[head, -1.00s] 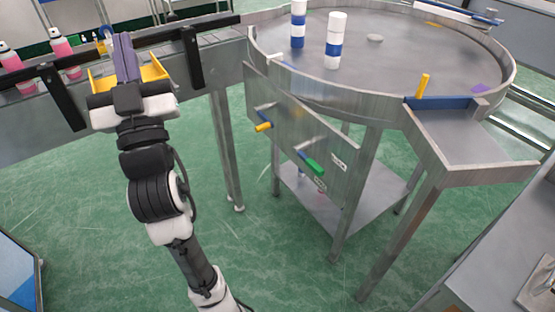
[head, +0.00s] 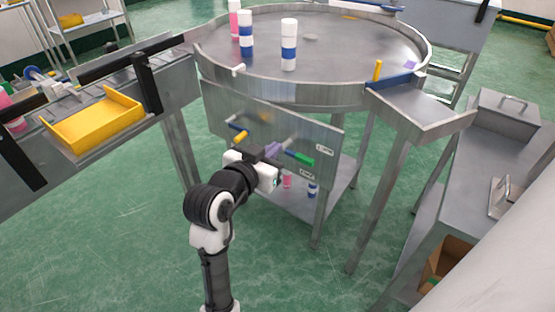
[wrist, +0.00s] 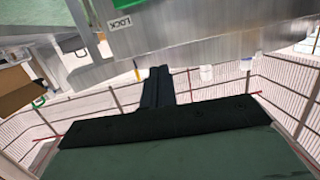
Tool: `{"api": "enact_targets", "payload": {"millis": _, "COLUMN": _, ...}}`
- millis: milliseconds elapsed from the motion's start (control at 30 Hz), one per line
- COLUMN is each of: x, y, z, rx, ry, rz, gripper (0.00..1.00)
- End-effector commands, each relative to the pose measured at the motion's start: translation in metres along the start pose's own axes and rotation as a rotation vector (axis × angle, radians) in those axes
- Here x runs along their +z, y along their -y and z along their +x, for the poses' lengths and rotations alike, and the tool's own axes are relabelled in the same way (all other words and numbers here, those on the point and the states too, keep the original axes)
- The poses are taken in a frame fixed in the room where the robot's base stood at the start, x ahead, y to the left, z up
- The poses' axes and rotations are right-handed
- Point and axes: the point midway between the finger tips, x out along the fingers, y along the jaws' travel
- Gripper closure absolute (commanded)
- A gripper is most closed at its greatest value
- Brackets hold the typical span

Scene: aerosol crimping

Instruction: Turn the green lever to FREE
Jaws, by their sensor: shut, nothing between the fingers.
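The green lever (head: 300,158) is on the grey panel below the round table, its grip pointing right and slightly down. Two small white labels, an upper one (head: 325,150) and a lower one (head: 307,174), sit by its end, too small to read in the head view. My gripper (head: 273,150) is in front of the panel, left of the green grip. Its fingers (wrist: 158,86) are together and empty, apparently apart from the lever.
A yellow lever (head: 239,137) is on the same panel, just above my wrist. The round table (head: 350,60) holds white-and-blue cans. A yellow tray (head: 95,122) is on the conveyor at left. A grey cabinet (head: 470,170) stands at right. Green floor is open in front.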

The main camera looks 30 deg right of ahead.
Motion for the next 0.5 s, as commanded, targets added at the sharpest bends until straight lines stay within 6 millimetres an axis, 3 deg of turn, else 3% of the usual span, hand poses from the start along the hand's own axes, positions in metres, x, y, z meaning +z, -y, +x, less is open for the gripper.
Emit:
{"api": "enact_targets", "payload": {"millis": 133, "x": 0.01, "y": -0.026, "z": 0.009, "rx": 0.081, "ry": 0.048, "rz": 0.005, "gripper": 1.0}}
{"api": "enact_targets", "payload": {"millis": 367, "x": 0.012, "y": -0.033, "z": 0.027, "rx": 0.099, "ry": 0.058, "rz": 0.005, "gripper": 1.0}}
{"api": "enact_targets", "payload": {"millis": 500, "x": 0.013, "y": -0.035, "z": 0.054, "rx": 0.098, "ry": 0.059, "rz": 0.005, "gripper": 1.0}}
